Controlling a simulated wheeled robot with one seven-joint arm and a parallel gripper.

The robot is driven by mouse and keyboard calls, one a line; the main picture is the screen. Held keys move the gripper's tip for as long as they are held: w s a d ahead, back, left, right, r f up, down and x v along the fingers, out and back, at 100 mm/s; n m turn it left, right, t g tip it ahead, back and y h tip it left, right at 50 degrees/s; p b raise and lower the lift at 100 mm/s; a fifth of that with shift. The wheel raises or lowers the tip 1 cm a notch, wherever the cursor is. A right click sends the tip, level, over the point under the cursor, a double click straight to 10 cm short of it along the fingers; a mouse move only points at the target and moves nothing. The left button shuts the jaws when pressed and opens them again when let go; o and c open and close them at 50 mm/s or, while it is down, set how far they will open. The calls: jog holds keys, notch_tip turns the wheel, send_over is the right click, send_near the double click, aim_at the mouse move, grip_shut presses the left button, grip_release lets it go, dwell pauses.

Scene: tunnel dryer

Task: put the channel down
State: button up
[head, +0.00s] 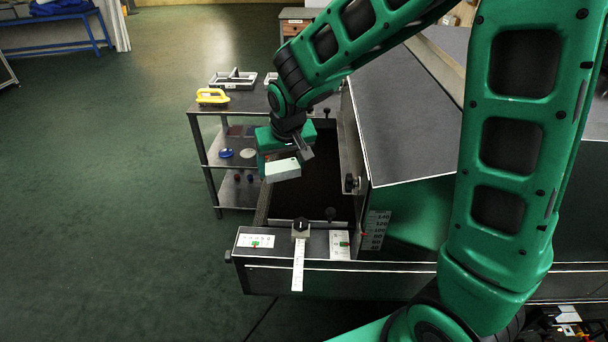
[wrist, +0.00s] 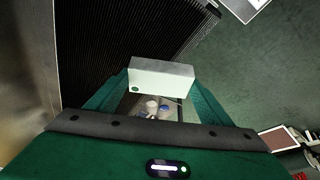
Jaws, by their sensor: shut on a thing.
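The channel (head: 283,170) is a short, pale grey-white piece with a flat face. In the head view it hangs at my gripper (head: 280,158), above the left edge of the dryer's dark belt (head: 308,185). In the wrist view the channel (wrist: 162,80) lies across the tips of my gripper (wrist: 158,92), with a small green dot at its lower left. My gripper is shut on it, with one green finger at each side. The channel is clear of the belt and the cart; its underside is hidden.
A dark cart (head: 236,104) stands behind and left, with a yellow-handled tool (head: 212,97) and a grey tray (head: 233,79) on top and small discs on its shelf. The dryer's front ledge (head: 275,242) carries a white scale strip (head: 298,266). Open green floor lies left.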

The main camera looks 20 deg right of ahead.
jog(key=w+d+f, duration=0.1)
jog(key=d, duration=0.1)
jog(key=w+d+f, duration=0.1)
jog(key=d+f, duration=0.1)
jog(key=w+d+f, duration=0.1)
jog(key=d, duration=0.2)
jog(key=shift+w+f, duration=0.3)
jog(key=shift+f, duration=2.1)
jog(key=o, duration=1.2)
jog(key=shift+o, duration=0.2)
jog(key=v, duration=1.2)
